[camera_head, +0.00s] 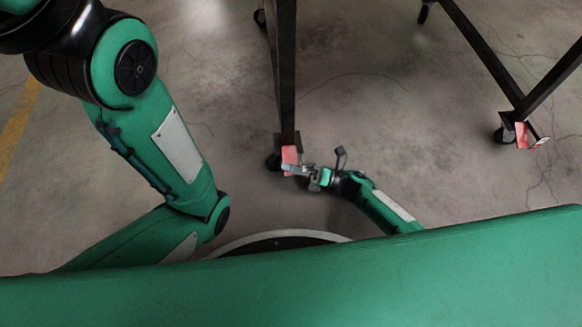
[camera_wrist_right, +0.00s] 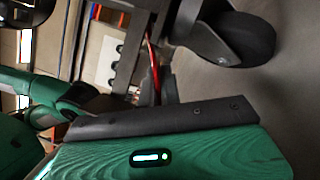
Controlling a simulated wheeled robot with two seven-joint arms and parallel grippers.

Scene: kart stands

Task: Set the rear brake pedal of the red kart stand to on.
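The kart stand has dark legs (camera_head: 284,70) on casters, with red brake pedals at its feet. One red pedal (camera_head: 290,156) is at the bottom of the near leg. My right gripper (camera_head: 292,169) is low beside this pedal, its grey fingers overlapping the pedal's lower part in the head view. Whether they touch it is unclear. In the right wrist view, the pedal shows as a thin red edge (camera_wrist_right: 155,68) beside a black caster wheel (camera_wrist_right: 240,40). The finger gap is not clear. My left arm shows at the left, but its gripper is out of view.
A second red pedal (camera_head: 521,135) is on the caster foot at the right. Another caster (camera_head: 260,18) stands at the top. The concrete floor (camera_head: 400,110) between the legs is clear. In the right wrist view, shelving with bins (camera_wrist_right: 100,40) is in the background.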

